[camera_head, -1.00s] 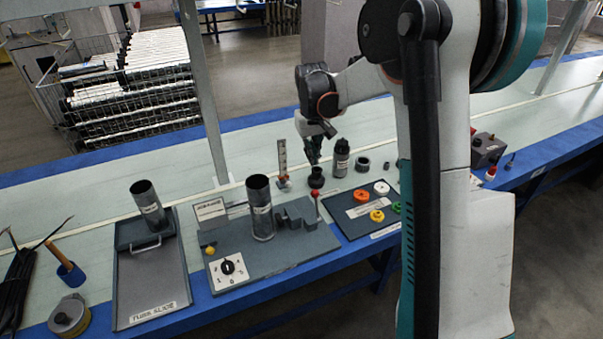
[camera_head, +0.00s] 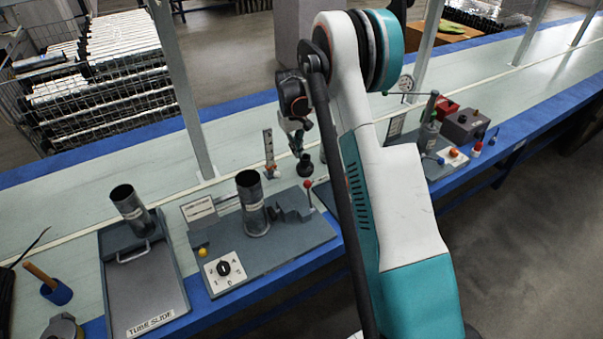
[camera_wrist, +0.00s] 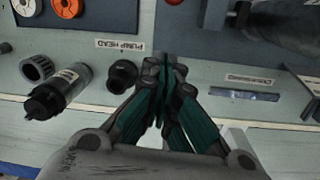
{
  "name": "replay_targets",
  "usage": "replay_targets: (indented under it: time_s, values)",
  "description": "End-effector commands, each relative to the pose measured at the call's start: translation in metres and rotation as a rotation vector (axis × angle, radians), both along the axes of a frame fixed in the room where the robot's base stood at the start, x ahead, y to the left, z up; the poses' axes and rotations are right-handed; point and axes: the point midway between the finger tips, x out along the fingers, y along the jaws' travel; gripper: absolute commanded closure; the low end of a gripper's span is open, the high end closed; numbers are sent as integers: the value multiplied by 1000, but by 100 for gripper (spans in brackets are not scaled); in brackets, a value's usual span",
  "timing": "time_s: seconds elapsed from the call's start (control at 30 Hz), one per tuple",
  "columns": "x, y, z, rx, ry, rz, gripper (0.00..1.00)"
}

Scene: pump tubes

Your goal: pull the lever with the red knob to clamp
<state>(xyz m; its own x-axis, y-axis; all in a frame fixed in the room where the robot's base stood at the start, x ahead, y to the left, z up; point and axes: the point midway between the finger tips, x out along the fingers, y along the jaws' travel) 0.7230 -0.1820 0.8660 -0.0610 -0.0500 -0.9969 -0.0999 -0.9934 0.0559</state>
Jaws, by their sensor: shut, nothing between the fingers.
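The red knob (camera_head: 307,184) tops a thin lever at the right end of the grey clamp plate (camera_head: 285,240). A metal tube (camera_head: 252,205) stands upright on this plate, with a grey stepped clamp block (camera_head: 290,205) beside it. My gripper (camera_head: 299,150) is above the table just behind the lever, apart from the knob, near a black round part (camera_head: 305,167). In the wrist view my gripper (camera_wrist: 165,62) has its fingers together and empty. A red spot at the top edge there appears to be the knob (camera_wrist: 174,2).
A tube slide tray (camera_head: 145,285) with another metal tube (camera_head: 132,207) lies left. A dial (camera_head: 224,268) sits on the plate's front corner. The wrist view shows a black bottle (camera_wrist: 55,92) and black ring parts (camera_wrist: 122,76) beside my gripper. My arm hides part of the table.

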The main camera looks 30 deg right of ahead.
Motion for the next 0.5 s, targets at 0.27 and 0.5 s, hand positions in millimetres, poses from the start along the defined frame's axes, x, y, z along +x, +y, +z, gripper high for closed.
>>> replay_targets:
  time_s: [0.27,0.5]
  values:
    - [-1,-1,-18,0,0,0,100]
    - [-3,-3,-64,0,-1,0,100]
